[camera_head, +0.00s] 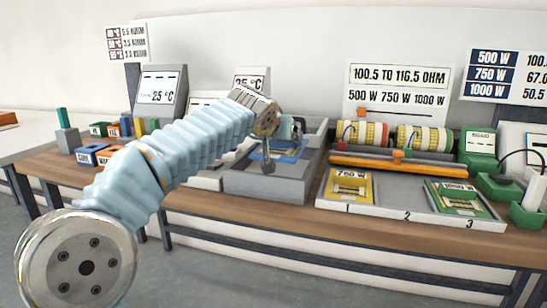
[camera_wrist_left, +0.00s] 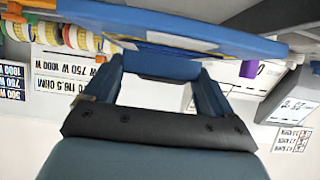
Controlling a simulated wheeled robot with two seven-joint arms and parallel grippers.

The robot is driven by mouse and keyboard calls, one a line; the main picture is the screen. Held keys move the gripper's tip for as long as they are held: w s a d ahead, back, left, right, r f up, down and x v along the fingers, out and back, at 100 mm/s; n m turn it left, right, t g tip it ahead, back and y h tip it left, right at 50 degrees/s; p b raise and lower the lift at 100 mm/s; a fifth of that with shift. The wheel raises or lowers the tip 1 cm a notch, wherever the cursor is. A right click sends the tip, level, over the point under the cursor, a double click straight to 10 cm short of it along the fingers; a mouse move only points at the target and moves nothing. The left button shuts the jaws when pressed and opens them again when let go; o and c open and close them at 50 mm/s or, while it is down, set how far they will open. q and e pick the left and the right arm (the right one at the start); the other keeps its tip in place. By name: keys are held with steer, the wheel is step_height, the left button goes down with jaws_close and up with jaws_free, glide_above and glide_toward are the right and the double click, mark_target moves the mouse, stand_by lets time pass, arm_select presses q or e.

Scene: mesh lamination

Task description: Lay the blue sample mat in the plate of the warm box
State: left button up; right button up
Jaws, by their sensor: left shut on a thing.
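The blue sample mat (camera_head: 290,153) shows partly in the head view, inside the outline of the grey open-topped box (camera_head: 262,187), which looks like the warm box. My left gripper (camera_head: 268,165) comes down from the left over this box and is shut on the mat. In the left wrist view, the mat (camera_wrist_left: 190,28) spans the top of the picture, between the fingers of the gripper (camera_wrist_left: 160,66). Arm and gripper hide part of the mat and the box inside. I cannot tell whether the mat touches the plate. My right gripper is not in view.
Right of the box stands a grey tray (camera_head: 390,205) with a yellow mat (camera_head: 348,188) and a green mat (camera_head: 458,197). Striped rolls (camera_head: 395,136) and an orange bar (camera_head: 385,162) lie behind it. Small blue and orange bins (camera_head: 97,156) stand at the left.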

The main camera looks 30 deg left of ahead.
mark_target(273, 144)
arm_select(q)
steer(key=f, duration=0.1)
steer(key=w+a+f, duration=0.2)
steer(key=shift+a+f, duration=0.15)
steer(key=shift+f, duration=0.15)
step_height(273, 144, down, 4)
steer(key=shift+w+a+r, duration=0.1)
steer(key=shift+a+r, duration=0.05)
steer(key=shift+r, duration=0.05)
steer(key=shift+f, duration=0.2)
steer(key=o, duration=1)
steer(key=shift+c, duration=0.2)
steer(key=shift+r, duration=0.1)
